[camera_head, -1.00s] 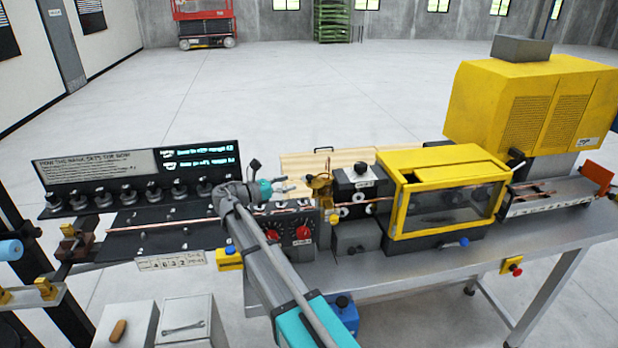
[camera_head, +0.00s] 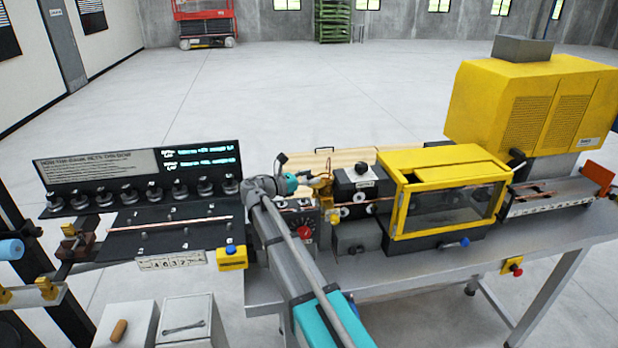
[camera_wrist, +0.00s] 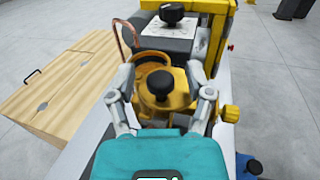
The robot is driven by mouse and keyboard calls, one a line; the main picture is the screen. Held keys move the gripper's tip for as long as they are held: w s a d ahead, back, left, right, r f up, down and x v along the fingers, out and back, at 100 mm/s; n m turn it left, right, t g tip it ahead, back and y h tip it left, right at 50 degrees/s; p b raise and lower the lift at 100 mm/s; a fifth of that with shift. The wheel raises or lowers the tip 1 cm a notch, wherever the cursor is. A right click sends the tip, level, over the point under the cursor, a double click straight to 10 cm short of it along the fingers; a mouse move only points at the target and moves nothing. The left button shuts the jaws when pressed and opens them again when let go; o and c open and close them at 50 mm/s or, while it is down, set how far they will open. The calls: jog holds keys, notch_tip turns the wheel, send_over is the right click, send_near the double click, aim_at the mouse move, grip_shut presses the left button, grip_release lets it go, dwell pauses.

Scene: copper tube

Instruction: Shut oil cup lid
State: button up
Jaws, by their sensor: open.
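The brass-yellow oil cup (camera_head: 322,183) stands on the machine bench, left of the dark block with a black knob. In the wrist view, a round yellow part with a black knob (camera_wrist: 160,84) lies between my fingers, and an orange-brown ring (camera_wrist: 150,62) shows just behind it. I cannot tell clearly which is the lid and how far it stands open. My gripper (camera_wrist: 165,100) is open, one finger on each side of the yellow part; contact is unclear. In the head view my gripper (camera_head: 308,182) is at the cup's left side, partly hiding it.
The dark block with its black knob (camera_wrist: 172,14) and a bent copper tube (camera_wrist: 127,38) are close beyond the cup. A yellow-framed guard (camera_head: 440,200) stands to the right. A wooden case (camera_wrist: 65,90) lies left in the wrist view.

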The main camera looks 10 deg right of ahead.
grip_shut()
jog(key=shift+a, duration=0.1)
dwell(0.6)
